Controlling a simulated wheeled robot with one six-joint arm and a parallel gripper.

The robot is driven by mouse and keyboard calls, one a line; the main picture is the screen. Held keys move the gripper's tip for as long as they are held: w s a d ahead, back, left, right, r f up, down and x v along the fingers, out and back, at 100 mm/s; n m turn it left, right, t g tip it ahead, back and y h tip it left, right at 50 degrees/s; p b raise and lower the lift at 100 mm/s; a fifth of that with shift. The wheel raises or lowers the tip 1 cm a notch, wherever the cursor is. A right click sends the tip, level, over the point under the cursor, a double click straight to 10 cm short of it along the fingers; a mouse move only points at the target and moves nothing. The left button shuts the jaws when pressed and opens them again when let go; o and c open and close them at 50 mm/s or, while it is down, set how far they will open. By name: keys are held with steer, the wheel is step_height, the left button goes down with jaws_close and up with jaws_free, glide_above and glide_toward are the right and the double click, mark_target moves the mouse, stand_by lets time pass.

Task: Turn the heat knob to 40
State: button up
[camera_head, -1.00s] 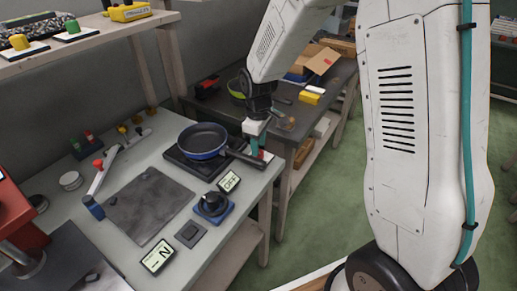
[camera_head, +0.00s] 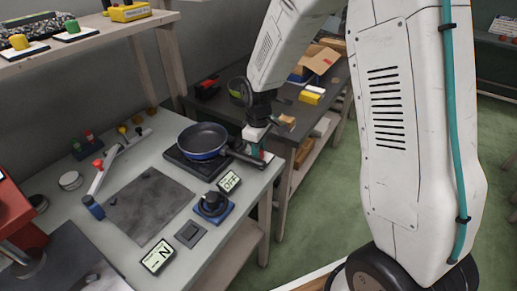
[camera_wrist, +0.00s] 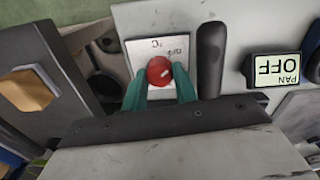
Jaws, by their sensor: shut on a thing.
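The heat knob is a round red knob (camera_wrist: 159,71) on a white plate (camera_wrist: 136,50) with small dark markings; the number it points at is too small to read. My gripper (camera_wrist: 160,77) has its teal fingers on both sides of the knob, shut on it. In the head view my gripper (camera_head: 256,150) is at the right edge of the bench beside the pan handle, and the knob is hidden there. A small display (camera_wrist: 275,69) to the right of the knob in the wrist view reads "PAN OFF".
A blue-sided pan (camera_head: 203,140) sits on a dark hotplate (camera_head: 178,161); its handle (camera_wrist: 210,55) lies close to my fingers. A dark knob on a blue base (camera_head: 212,204) and a grey mat (camera_head: 148,205) are nearer. A second table (camera_head: 222,104) stands behind.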

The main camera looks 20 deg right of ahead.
steer(key=shift+m, duration=0.3)
steer(key=m, duration=0.5)
steer(key=shift+m, duration=0.3)
steer(key=m, duration=0.5)
stand_by(0.3)
steer(key=o, duration=0.7)
step_height(320, 180, up, 8)
steer(key=shift+f, duration=0.1)
